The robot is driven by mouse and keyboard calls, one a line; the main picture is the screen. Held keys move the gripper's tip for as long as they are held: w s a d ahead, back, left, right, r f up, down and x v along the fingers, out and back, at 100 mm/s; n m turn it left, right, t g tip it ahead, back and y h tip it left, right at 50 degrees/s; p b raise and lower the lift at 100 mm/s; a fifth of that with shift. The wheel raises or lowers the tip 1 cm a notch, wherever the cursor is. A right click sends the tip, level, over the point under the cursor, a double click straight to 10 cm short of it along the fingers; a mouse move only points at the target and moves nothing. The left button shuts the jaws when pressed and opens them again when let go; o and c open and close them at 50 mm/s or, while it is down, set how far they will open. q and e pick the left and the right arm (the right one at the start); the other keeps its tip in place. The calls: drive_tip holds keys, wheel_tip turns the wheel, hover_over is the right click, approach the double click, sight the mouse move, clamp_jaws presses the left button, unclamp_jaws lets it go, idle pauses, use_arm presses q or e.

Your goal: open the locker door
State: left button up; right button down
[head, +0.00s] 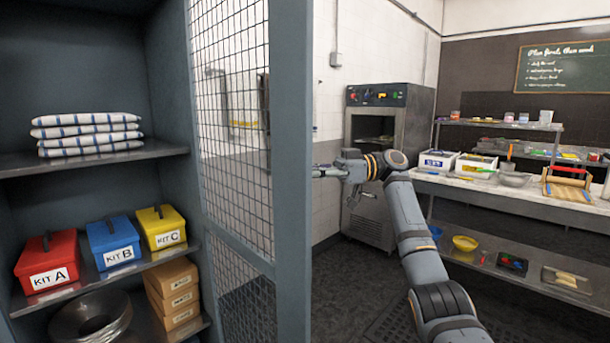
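The locker door (291,150), a blue-grey frame with wire mesh, stands swung open at the right of the locker (170,60). Its thick free edge is toward me and the locker's inside is exposed. My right gripper (333,188) is just right of the door's edge in the picture, at about mid-height. Its fingers look spread, with nothing between them. Whether a fingertip touches the door's far side cannot be told. No door handle shows. My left gripper is out of view.
The locker shelves hold folded striped towels (88,135), red (48,260), blue (113,243) and yellow (160,228) kit boxes, and cardboard boxes (172,295). A steel oven (415,110) and a worktable (480,195) stand behind my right arm. Some dark floor (345,285) is clear.

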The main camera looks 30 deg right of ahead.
drive_tip(key=shift+d+f, duration=0.15)
drive_tip(key=shift+d, duration=0.05)
drive_tip(key=c, duration=1.8)
unclamp_jaws()
drive_tip(key=o, duration=0.4)
drive_tip(key=shift+s+d, duration=0.15)
drive_tip(key=shift+s, duration=0.1)
drive_tip(key=shift+o, duration=0.2)
drive_tip(key=shift+w, duration=0.15)
drive_tip(key=v, duration=0.7)
drive_tip(key=shift+d, duration=0.15)
